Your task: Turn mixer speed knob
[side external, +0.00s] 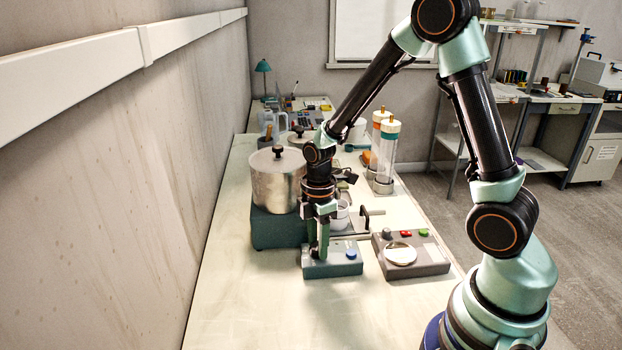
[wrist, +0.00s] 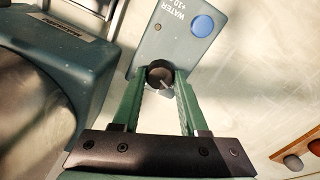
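A dark round knob (wrist: 160,76) with a pale pointer line sits at the near end of a small teal control box (wrist: 160,45). The box has a blue button (wrist: 203,25) and lettering that reads "WATER +10". The box also shows in the side view (side external: 332,266), where the gripper hides the knob. My gripper (wrist: 161,74) points down over the box, one green finger on each side of the knob. The fingertips are very close to the knob's sides; I cannot tell whether they press on it. A metal pot (side external: 278,180) stands on a teal base (side external: 277,230) behind the box.
A grey scale-like unit (side external: 425,262) with a round plate and red and green buttons is to the right of the box. Clear cylinders (side external: 387,155) stand farther back. The bench (side external: 250,310) in front of the box is clear. A wall is at left.

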